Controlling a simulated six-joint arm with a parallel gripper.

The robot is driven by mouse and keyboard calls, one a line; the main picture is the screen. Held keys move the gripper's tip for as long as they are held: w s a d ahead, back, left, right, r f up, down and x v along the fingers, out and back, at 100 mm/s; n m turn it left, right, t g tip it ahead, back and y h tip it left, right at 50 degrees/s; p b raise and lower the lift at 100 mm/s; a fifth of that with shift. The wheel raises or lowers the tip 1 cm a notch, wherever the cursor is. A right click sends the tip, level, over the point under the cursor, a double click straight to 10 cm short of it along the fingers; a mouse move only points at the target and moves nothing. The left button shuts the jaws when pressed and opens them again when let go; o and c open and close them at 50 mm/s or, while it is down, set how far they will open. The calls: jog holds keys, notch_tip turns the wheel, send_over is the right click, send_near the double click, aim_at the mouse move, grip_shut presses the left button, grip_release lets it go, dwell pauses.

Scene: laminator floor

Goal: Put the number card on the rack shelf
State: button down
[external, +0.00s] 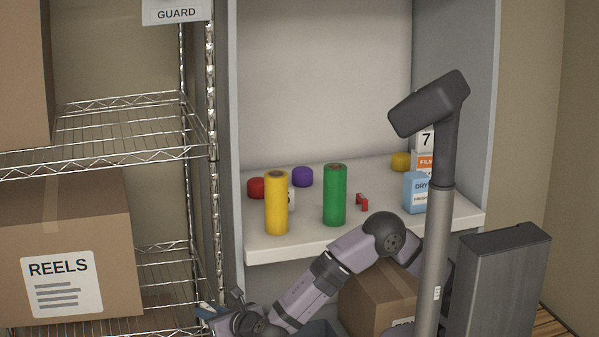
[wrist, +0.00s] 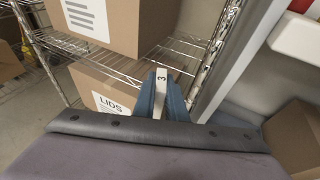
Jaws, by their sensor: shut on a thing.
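My gripper (wrist: 161,95) has blue fingers shut on a white number card (wrist: 161,78) marked 3, seen nearly edge-on in the wrist view. In the external view my gripper (external: 206,312) is low at the left, by the rack's right edge; the card cannot be made out there. The wire rack has an upper shelf (external: 150,140) and a lower shelf (external: 170,318). In the wrist view a wire shelf (wrist: 182,52) lies beyond the card, which appears apart from it.
A REELS box (external: 110,215) stands on the lower rack shelf. The wrist view shows a LIDS box (wrist: 95,88) below. A rack post (wrist: 212,65) stands close right of my gripper. The bench (external: 300,248) holds yellow (external: 277,205) and green (external: 335,197) rolls and a card marked 7 (external: 426,140).

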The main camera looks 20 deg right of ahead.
jog(key=shift+s+d+f, duration=0.1)
jog(key=shift+d+f, duration=0.05)
jog(key=shift+f, duration=0.4)
jog(key=shift+s+d+f, duration=0.1)
jog(key=shift+f, duration=0.4)
jog(key=w+a, duration=0.2)
jog(key=w, duration=0.3)
jog(key=w+a, duration=0.2)
jog(key=w, duration=0.3)
jog(key=w+a, duration=0.2)
jog(key=w, duration=0.4)
jog(key=shift+a, duration=0.3)
jog(key=shift+w, duration=0.15)
jog(key=shift+w+a, duration=0.1)
jog(key=shift+w, duration=0.15)
jog(key=shift+f+b, duration=0.5)
jog(key=shift+f, duration=1.2)
jog(key=shift+f, duration=0.25)
jog(key=c, duration=1.8)
grip_release()
jog(key=shift+r, duration=0.1)
